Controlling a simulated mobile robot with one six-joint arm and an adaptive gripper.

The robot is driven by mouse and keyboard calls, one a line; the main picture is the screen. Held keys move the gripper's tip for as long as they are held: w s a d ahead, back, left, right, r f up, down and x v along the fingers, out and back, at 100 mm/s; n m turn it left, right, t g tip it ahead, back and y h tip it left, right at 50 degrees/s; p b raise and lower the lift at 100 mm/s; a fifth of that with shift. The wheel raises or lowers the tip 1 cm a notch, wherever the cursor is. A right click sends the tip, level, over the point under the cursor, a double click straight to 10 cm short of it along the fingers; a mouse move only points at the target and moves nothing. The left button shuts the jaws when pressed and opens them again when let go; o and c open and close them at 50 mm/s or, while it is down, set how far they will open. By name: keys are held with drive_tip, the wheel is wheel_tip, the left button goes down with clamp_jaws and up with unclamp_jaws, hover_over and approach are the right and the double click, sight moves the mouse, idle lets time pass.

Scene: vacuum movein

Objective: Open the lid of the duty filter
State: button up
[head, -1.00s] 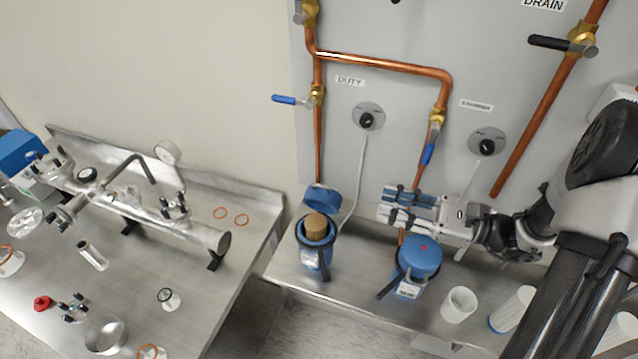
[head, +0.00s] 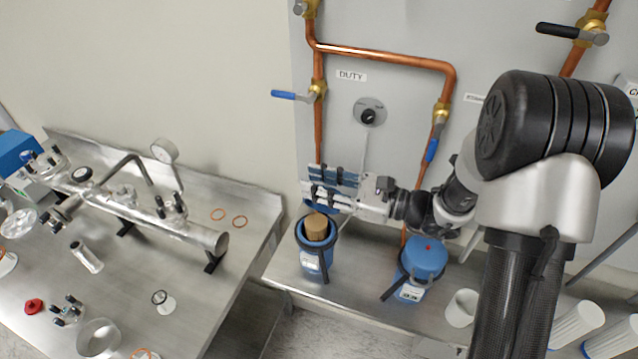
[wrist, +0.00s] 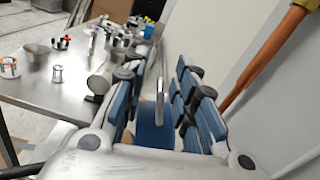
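The duty filter (head: 313,258) is the left blue housing on the bench below the DUTY label. Its top is uncovered and a tan cartridge (head: 317,226) shows inside. Its blue lid (head: 309,208) stands up at the back of the rim, mostly hidden by my gripper (head: 305,181). My gripper is just above and behind the housing, with its fingers apart. In the wrist view, a blue surface, seemingly the lid (wrist: 154,130), shows in the gap between the fingers (wrist: 157,88). I cannot tell whether they touch it.
A second blue filter (head: 421,262) with its lid closed stands to the right. A white cup (head: 462,307) is beside it. Copper pipes (head: 318,130) and blue-handled valves run on the wall behind. A metal table (head: 190,290) with fittings is at the left.

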drive_tip(key=shift+c, duration=0.3)
clamp_jaws()
idle(0.5)
